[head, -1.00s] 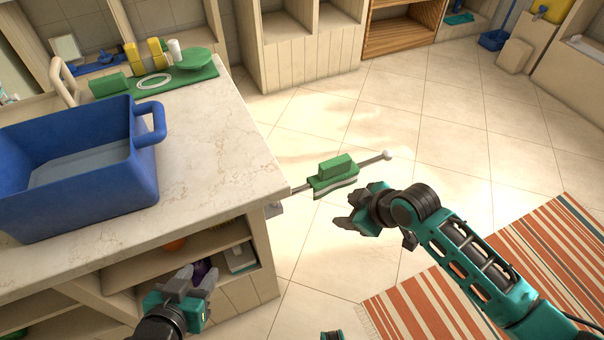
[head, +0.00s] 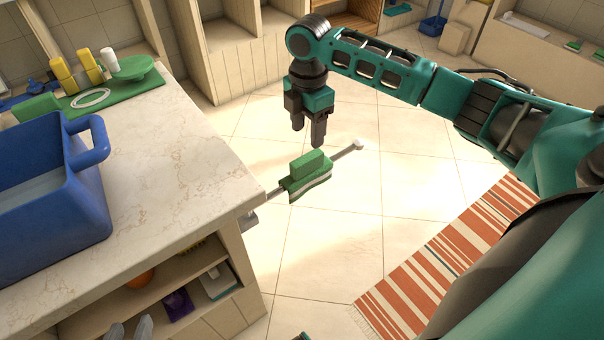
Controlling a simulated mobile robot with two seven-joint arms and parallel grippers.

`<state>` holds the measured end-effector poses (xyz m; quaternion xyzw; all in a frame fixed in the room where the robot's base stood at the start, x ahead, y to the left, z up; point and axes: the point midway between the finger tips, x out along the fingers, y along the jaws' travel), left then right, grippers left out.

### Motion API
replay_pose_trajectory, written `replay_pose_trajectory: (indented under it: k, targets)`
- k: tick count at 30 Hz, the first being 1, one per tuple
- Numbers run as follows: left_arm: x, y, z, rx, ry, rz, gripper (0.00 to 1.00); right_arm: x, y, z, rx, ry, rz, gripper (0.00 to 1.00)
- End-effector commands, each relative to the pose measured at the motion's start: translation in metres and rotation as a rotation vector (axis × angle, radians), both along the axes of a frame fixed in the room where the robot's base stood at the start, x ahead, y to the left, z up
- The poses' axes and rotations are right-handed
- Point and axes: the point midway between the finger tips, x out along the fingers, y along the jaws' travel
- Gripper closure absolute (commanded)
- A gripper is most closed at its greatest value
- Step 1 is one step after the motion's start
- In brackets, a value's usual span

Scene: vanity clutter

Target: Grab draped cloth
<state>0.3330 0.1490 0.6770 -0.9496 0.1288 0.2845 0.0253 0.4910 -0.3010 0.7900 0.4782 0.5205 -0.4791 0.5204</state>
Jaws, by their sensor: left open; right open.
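The green cloth (head: 305,170) hangs over a thin metal rail (head: 345,154) that sticks out from the counter's side. It has a raised green part on top and a pale stripe near its lower edge. My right gripper (head: 308,128) is open and empty, pointing down. In the picture it is just above the cloth, with a gap between them; the exact depth is hard to tell.
The marble counter (head: 170,150) fills the left, with a blue basin (head: 50,190) and a green mat (head: 135,85) holding small items. Open shelves below hold an orange ball (head: 141,278) and a purple box (head: 177,304). A striped rug (head: 440,260) lies right; tiled floor around the rail is clear.

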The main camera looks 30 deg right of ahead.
Motion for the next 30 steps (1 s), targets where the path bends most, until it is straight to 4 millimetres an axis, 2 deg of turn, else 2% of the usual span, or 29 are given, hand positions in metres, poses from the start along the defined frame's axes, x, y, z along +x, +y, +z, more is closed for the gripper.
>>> replay_pose_trajectory:
  k: [1, 3, 14, 21, 24, 30]
  targets:
    - [0.0, 0.0, -0.007, 0.0, 0.001, 0.0, 0.57, -0.001, 0.0, -0.014, 0.001, 0.004, -0.001, 0.43]
    - [-0.001, 0.0, -0.01, 0.0, 0.003, 0.0, 0.57, 0.0, 0.001, -0.026, 0.001, 0.002, 0.0, 0.43]
    - [-0.004, -0.001, -0.022, -0.004, 0.011, 0.003, 0.57, 0.0, 0.0, -0.054, 0.001, -0.001, -0.001, 0.43]
    - [-0.004, -0.002, -0.037, -0.008, 0.014, 0.007, 0.57, 0.0, 0.0, -0.089, 0.001, 0.0, -0.001, 0.43]
    - [-0.004, -0.002, -0.038, -0.008, 0.014, 0.007, 0.57, 0.0, 0.0, -0.095, 0.0, -0.002, -0.001, 0.43]
    - [-0.004, -0.001, -0.037, -0.008, 0.014, 0.007, 0.57, 0.0, 0.0, -0.094, 0.0, -0.002, -0.001, 0.44]
